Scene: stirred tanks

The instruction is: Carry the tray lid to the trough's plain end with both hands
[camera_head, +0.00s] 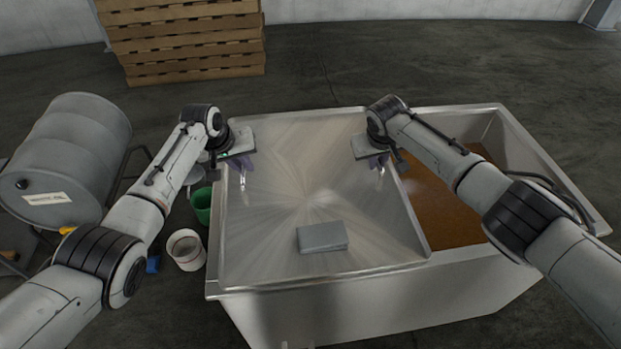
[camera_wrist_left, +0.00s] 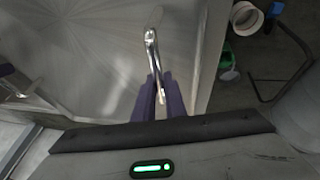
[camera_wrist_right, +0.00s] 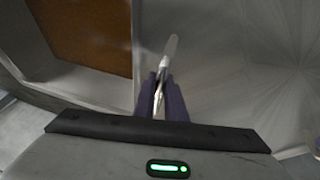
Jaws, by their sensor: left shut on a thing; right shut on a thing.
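The tray lid (camera_head: 290,190) is a large shiny metal sheet over the left part of the trough (camera_head: 390,310). It appears level; whether it rests on the rim or hangs just above, I cannot tell. My left gripper (camera_head: 242,172) is shut on the handle near the lid's left edge; this handle also shows in the left wrist view (camera_wrist_left: 152,50). My right gripper (camera_head: 379,168) is shut on the handle near its right edge, seen in the right wrist view (camera_wrist_right: 168,55). The trough's right part is open, showing a brown surface (camera_head: 440,205).
A grey flat block (camera_head: 322,237) lies on the lid near its front. Left of the trough stand a green bucket (camera_head: 202,205), a white bucket (camera_head: 186,250) and a grey drum (camera_head: 75,155) on its side. Stacked pallets (camera_head: 185,45) stand behind. Floor beyond the trough is clear.

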